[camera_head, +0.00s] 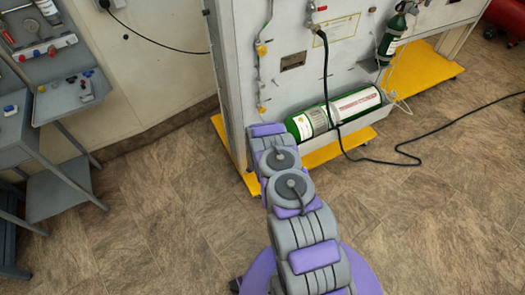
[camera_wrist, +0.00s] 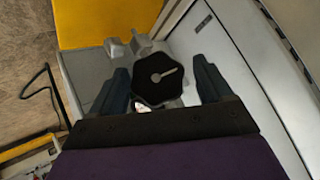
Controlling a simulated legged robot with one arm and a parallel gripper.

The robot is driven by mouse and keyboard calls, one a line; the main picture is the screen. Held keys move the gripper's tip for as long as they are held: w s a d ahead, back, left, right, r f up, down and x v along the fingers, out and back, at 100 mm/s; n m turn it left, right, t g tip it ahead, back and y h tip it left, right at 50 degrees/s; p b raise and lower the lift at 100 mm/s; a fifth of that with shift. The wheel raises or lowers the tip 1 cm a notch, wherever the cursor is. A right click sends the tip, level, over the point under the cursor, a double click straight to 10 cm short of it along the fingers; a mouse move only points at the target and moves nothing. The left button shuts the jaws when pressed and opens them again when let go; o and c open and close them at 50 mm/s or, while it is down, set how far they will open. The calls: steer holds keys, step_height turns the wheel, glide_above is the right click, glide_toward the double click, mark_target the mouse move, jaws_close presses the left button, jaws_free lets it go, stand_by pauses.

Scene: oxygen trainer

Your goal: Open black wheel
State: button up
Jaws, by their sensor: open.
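The black wheel (camera_wrist: 158,79) shows in the wrist view as a dark lobed knob with a light mark on its face. My gripper (camera_wrist: 160,88) is open, with one dark finger on each side of the wheel. I cannot tell whether the fingers touch it. In the head view my arm reaches forward to the trainer panel, and its end hides the wheel and the gripper there. A green cylinder (camera_head: 308,124) lies in a tray at the foot of the panel, just right of my arm's end.
The white trainer panel (camera_head: 285,100) stands on a yellow base (camera_head: 345,147). A black hose (camera_head: 327,75) hangs from the panel and runs over the floor to the right. A grey workbench (camera_head: 75,98) stands at the left. The floor (camera_head: 150,215) between is clear.

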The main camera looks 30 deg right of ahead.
steer(key=shift+a, duration=0.15)
steer(key=shift+d+f, duration=0.1)
steer(key=shift+d, duration=0.25)
steer(key=shift+c, duration=0.8)
steer(key=shift+d, duration=0.1)
steer(key=c, duration=0.3)
steer(key=shift+a, duration=0.25)
steer(key=c, duration=0.5)
